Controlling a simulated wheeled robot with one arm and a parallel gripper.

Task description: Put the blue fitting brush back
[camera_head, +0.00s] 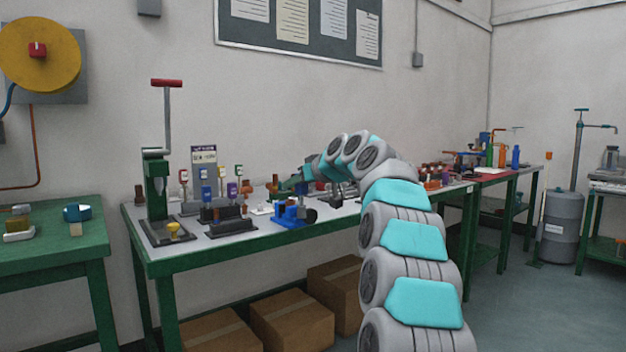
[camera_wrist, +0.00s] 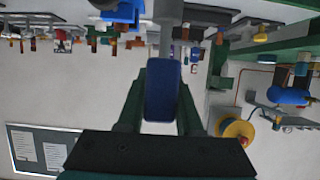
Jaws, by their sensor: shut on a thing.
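My gripper (camera_wrist: 162,85) is shut on a blue block-like handle (camera_wrist: 162,98), which I take as the blue fitting brush. A pale grey shaft seems to run on beyond the handle in the wrist view, but its far end is unclear. In the head view my gripper (camera_head: 290,187) is a small dark green shape over the back of the green-legged workbench (camera_head: 160,262); the held brush cannot be made out there. Black holders (camera_head: 228,225) with several upright coloured handles stand on the bench to the left of my gripper.
A green press (camera_head: 156,195) with a red handle stands at the bench's left end. A blue clamp-like device (camera_head: 290,213) sits near the front edge. Cardboard boxes (camera_head: 292,320) lie below. The wrist view is upside down, with the notice board (camera_wrist: 40,150) low.

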